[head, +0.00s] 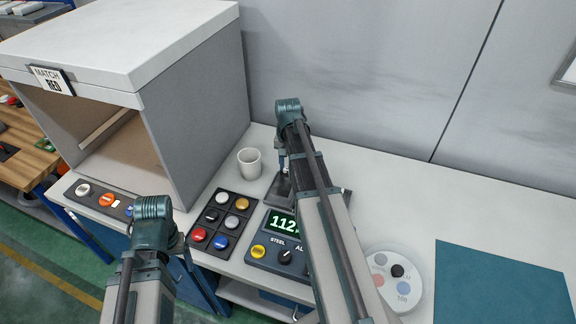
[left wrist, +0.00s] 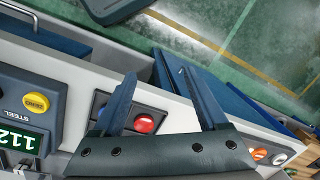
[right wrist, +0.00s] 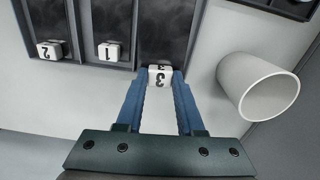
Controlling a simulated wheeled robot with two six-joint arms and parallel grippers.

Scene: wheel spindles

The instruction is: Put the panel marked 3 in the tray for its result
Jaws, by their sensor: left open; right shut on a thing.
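The panel marked 3 (right wrist: 159,80) shows in the right wrist view as a white numbered block at the end of a dark strip. My right gripper (right wrist: 157,90) is shut on this block. White blocks marked 1 (right wrist: 110,51) and 2 (right wrist: 50,50) sit to its left, each at the end of a dark framed bay. In the head view my right gripper (head: 284,172) is low over the dark frames behind the meter, mostly hidden by my arm. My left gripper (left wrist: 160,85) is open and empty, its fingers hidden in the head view. I cannot identify a result tray.
A white cup (head: 250,163) stands close to my right gripper. The meter (head: 284,257) reads 112. A button panel (head: 222,222) lies left of it, and a grey booth (head: 200,95) stands behind. A round colour disc (head: 378,257) and teal mat (head: 500,285) lie to the right.

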